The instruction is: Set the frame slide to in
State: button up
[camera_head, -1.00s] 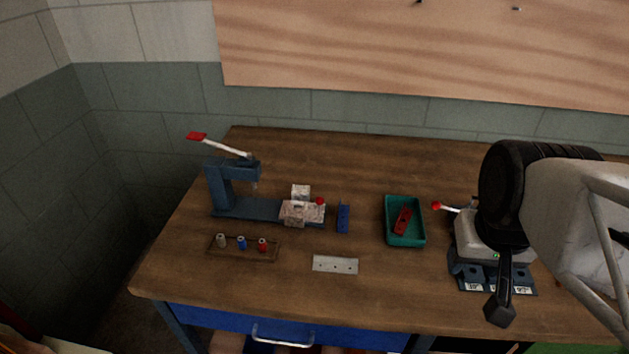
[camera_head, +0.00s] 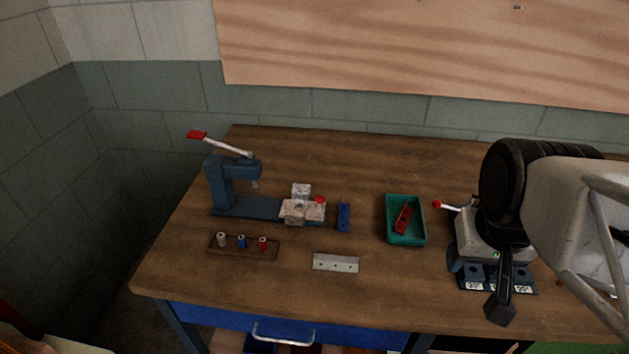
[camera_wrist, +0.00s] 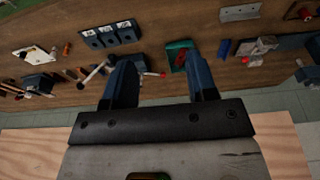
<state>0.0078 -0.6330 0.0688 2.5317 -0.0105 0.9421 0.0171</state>
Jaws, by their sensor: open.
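The blue press (camera_head: 222,185) stands at the left of the bench in the head view, with a red-tipped lever raised. On the right end of its base sits a slide-like carriage of pale mottled blocks (camera_head: 293,212) with a red knob (camera_head: 319,199). I cannot tell for sure that this is the frame slide, nor its setting. The carriage also shows at the right of the wrist view (camera_wrist: 258,46). My gripper (camera_wrist: 160,68) is open and empty in the wrist view, its two blue fingers apart. In the head view my arm hangs at the far right, well away from the press.
A blue block (camera_head: 343,217) stands right of the carriage. A green tray (camera_head: 391,237) holds a red part (camera_head: 403,218). A drilled metal plate (camera_head: 336,263) and a wooden peg rack (camera_head: 218,253) lie in front. A grey machine (camera_head: 466,240) with a red-knobbed lever is partly behind my arm.

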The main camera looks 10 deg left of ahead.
jog(key=w+a+n, duration=0.2)
jog(key=w+a, duration=0.3)
jog(key=w, duration=0.6)
jog(key=n+g, duration=0.3)
jog(key=n, duration=0.2)
send_over(320, 196)
jog(key=f, duration=1.5)
jog(key=shift+s+d+f, duration=0.1)
jog(key=shift+d+f, duration=0.1)
jog(key=shift+a+f, duration=0.15)
jog(key=shift+a, duration=0.05)
jog(key=shift+f, duration=3.9)
grip_shut()
